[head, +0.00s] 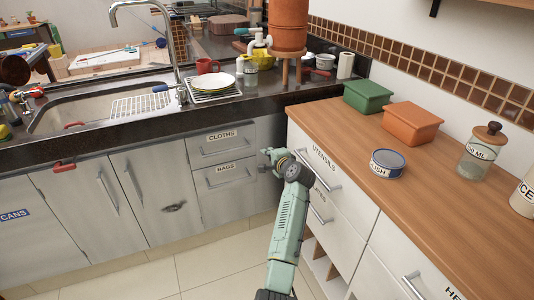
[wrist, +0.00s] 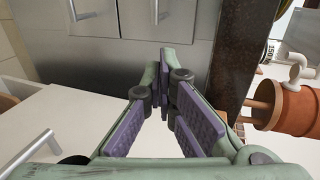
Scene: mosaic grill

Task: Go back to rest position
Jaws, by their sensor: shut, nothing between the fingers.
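My gripper (head: 268,156) is at the end of my green arm, in front of the corner where the grey cabinets meet the wooden-topped counter. It is shut and empty. In the wrist view its purple-padded fingers (wrist: 164,88) come together at the tips. It points toward the grey cabinet fronts, beside the utensils drawer (head: 322,160). The drawer's exact gap from the gripper cannot be told.
The wooden counter (head: 400,215) on the right carries a green box (head: 368,97), an orange box (head: 410,123), a fish can (head: 387,163) and a glass jar (head: 482,155). The sink counter holds a dish rack (head: 212,95). The tiled floor (head: 200,270) is clear.

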